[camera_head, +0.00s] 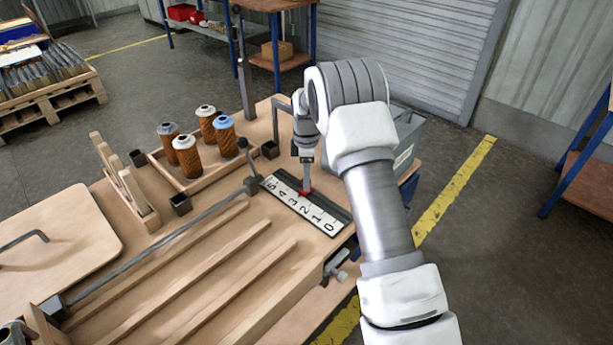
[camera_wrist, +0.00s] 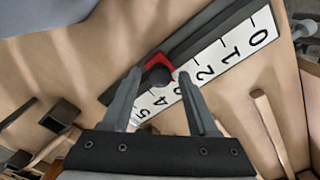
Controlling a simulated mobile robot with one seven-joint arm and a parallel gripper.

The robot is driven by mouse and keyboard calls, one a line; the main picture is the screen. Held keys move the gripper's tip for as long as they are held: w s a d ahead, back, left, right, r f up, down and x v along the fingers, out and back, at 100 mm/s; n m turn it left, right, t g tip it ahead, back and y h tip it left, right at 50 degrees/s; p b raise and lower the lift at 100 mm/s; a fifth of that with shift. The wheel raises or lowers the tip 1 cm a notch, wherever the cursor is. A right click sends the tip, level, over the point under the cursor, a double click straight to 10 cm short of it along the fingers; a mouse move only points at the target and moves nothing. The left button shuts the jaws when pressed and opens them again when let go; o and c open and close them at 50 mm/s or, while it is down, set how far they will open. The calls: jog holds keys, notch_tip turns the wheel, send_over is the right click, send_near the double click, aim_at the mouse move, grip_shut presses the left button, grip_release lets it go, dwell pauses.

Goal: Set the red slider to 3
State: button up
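The red slider (camera_wrist: 156,62) with a round dark knob sits on the dark rail beside a white number scale (camera_wrist: 228,48) marked 0 to 5. In the wrist view it is near the 3 and 4; a finger partly covers these numbers, so I cannot tell its exact mark. The slider also shows as a small red patch in the head view (camera_head: 305,191), near the 3. My gripper (camera_wrist: 159,73) is open with one finger on each side of the knob, and gaps show between them. In the head view my gripper (camera_head: 307,184) points down at the slider.
A wooden tray (camera_head: 188,187) with several brown filter cartridges stands behind and left of the scale. A lever with a dark knob (camera_head: 243,143) rises close to the scale's left end. A grey bin (camera_head: 405,140) is behind my arm. Wooden slats (camera_head: 215,250) lie in front.

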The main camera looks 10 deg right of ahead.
jog(key=shift+r, duration=0.1)
notch_tip(320, 180, up, 17)
jog(key=p, duration=0.2)
jog(key=shift+r+p, duration=0.15)
jog(key=shift+p, duration=0.15)
dwell(0.3)
